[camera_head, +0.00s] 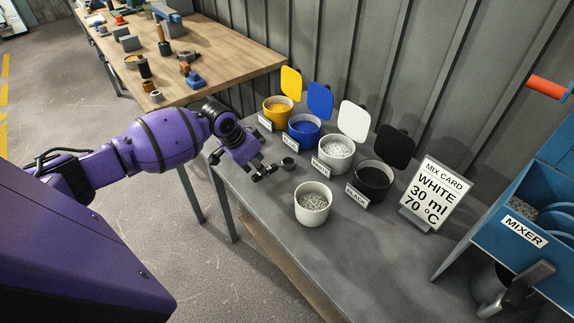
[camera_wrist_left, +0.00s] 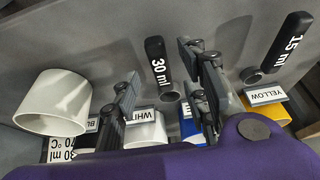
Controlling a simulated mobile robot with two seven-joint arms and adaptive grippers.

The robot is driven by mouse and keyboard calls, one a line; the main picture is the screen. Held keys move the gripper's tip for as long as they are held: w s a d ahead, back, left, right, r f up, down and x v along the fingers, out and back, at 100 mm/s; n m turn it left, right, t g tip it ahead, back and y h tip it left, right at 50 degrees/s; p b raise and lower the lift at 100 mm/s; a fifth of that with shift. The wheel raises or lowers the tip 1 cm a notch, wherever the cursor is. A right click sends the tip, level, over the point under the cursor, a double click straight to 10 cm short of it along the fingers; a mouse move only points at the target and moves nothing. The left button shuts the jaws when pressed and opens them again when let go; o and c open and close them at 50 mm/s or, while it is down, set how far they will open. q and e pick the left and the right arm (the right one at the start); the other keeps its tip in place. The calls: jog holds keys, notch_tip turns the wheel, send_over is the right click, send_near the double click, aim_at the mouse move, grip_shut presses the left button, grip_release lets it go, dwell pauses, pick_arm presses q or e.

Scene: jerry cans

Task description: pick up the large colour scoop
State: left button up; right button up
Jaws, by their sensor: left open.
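The large colour scoop, marked 30 ml, lies on the grey bench. Its black handle (camera_wrist_left: 157,62) and small round cup (camera_wrist_left: 171,97) show between my left fingers in the left wrist view. In the head view a dark cup (camera_head: 288,163), apparently this scoop's, shows just right of my left gripper (camera_head: 263,173); the handle is hidden there. In the left wrist view my left gripper (camera_wrist_left: 166,88) is open, with one finger on each side of the scoop and nothing held. A smaller black scoop (camera_wrist_left: 290,45), marked 15 ml, lies to the right. My right gripper is out of view.
Yellow (camera_head: 277,110), blue (camera_head: 303,131), white (camera_head: 336,153) and black (camera_head: 374,179) colour pots stand behind the scoop. A white cup of grey granules (camera_head: 313,209) stands in front. A mix card (camera_head: 436,195) and blue mixer (camera_head: 525,215) are at right.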

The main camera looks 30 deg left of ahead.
aim_at(275, 170)
pick_arm(q)
jog(key=x, duration=0.4)
jog(key=shift+w+d+f, duration=0.1)
jog(key=shift+w+f, duration=0.1)
jog(key=shift+w, duration=0.15)
jog(key=shift+s, duration=0.1)
jog(key=shift+c, duration=0.5)
grip_shut()
